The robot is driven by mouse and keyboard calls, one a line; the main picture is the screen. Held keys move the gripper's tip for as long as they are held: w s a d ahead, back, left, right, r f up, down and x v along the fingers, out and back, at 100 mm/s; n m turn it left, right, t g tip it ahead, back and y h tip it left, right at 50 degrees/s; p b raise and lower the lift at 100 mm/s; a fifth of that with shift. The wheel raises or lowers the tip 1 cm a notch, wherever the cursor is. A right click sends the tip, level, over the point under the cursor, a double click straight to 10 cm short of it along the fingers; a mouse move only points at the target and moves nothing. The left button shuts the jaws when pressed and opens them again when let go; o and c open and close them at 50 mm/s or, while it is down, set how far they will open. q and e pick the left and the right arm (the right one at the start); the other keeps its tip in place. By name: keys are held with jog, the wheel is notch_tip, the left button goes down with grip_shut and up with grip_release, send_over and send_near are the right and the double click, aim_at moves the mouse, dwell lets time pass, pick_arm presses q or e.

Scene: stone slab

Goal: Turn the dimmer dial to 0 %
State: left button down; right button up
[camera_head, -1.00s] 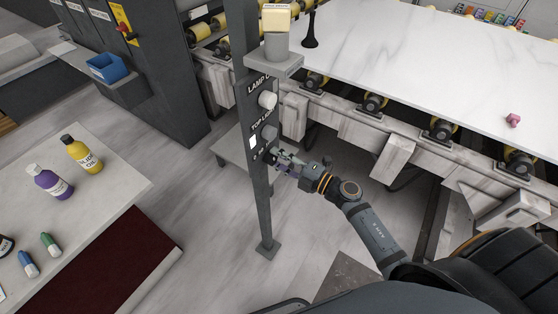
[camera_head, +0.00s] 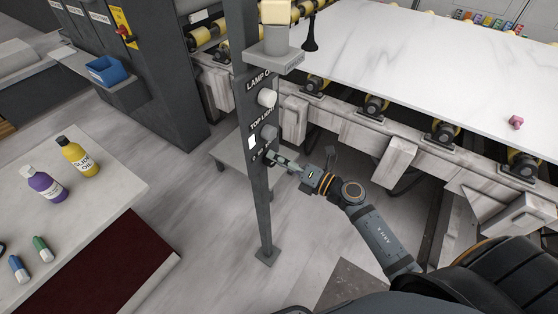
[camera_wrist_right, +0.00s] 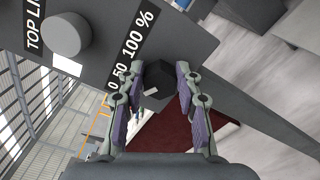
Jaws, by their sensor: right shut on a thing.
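The dimmer dial (camera_wrist_right: 158,80) is a small dark knob on the grey post (camera_head: 258,190), beside a black label strip (camera_wrist_right: 128,48) reading 0, 50 and 100 %. My right gripper (camera_wrist_right: 160,88) is shut on the dial, with one purple-padded finger on each side of it. In the head view my right gripper (camera_head: 273,158) reaches the post from the right and mostly hides the dial. I cannot make out where the dial points. My left gripper is in neither view.
Above the dial sit a round grey knob (camera_head: 269,132) labelled TOP LIGHT and a pale lamp knob (camera_head: 267,97). A small shelf (camera_head: 274,59) juts from the post top. A marble slab (camera_head: 420,60) on rollers lies behind. A table with bottles (camera_head: 45,183) is at the left.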

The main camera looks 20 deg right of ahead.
dwell(0.5)
jog(key=o, duration=1.2)
jog(key=shift+c, duration=0.2)
jog(key=v, duration=1.2)
jog(key=shift+d+f, duration=0.1)
